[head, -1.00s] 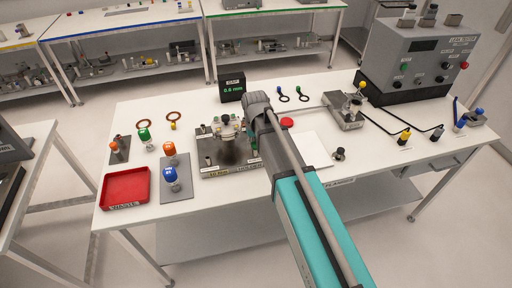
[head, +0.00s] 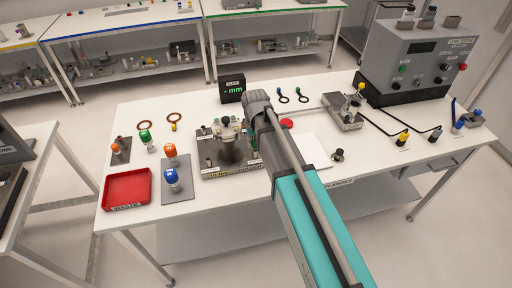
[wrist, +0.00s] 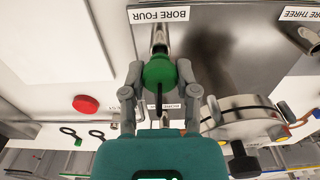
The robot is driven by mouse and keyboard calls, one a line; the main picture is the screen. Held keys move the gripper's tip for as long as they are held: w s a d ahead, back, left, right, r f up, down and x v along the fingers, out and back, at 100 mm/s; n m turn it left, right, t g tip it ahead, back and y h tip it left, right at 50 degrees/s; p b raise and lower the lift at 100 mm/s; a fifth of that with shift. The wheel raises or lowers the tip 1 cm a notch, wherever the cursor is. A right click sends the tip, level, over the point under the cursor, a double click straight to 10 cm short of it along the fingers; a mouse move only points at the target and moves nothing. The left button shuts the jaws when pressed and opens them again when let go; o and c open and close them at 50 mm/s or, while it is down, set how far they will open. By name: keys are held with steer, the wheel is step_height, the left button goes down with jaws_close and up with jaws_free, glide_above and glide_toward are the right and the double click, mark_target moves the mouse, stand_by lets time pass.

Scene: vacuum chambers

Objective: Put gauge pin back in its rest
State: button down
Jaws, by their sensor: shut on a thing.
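In the wrist view my gripper (wrist: 160,92) is shut on a green rounded handle, which I take to be the gauge pin (wrist: 160,73). A metal cylinder (wrist: 158,37) shows just beyond the handle, beside the BORE FOUR label (wrist: 163,15) on a grey metal block. I cannot tell whether the pin is inside a bore or just clear of it. In the head view my arm hides the gripper and pin, over the right side of the metal holder plate (head: 218,174). I cannot make out the pin's rest.
The small black display (head: 232,88) stands behind the holder. A round clamp-like fitting (wrist: 243,117) is close to the right of my gripper. A red disc (head: 287,123) and a white pad (head: 312,150) lie right of the arm. A red waste tray (head: 127,204) is at left.

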steer(key=shift+r, duration=0.3)
steer(key=shift+r+p, duration=1.75)
steer(key=shift+p, duration=0.25)
steer(key=shift+r+p, duration=0.3)
steer(key=shift+r+p, duration=0.6)
steer(key=shift+r, duration=0.05)
steer(key=w+d, duration=0.3)
steer(key=w, duration=1)
steer(key=w+d, duration=0.3)
steer(key=w, duration=1)
steer(key=shift+w, duration=0.3)
stand_by(0.8)
steer(key=shift+f, duration=0.25)
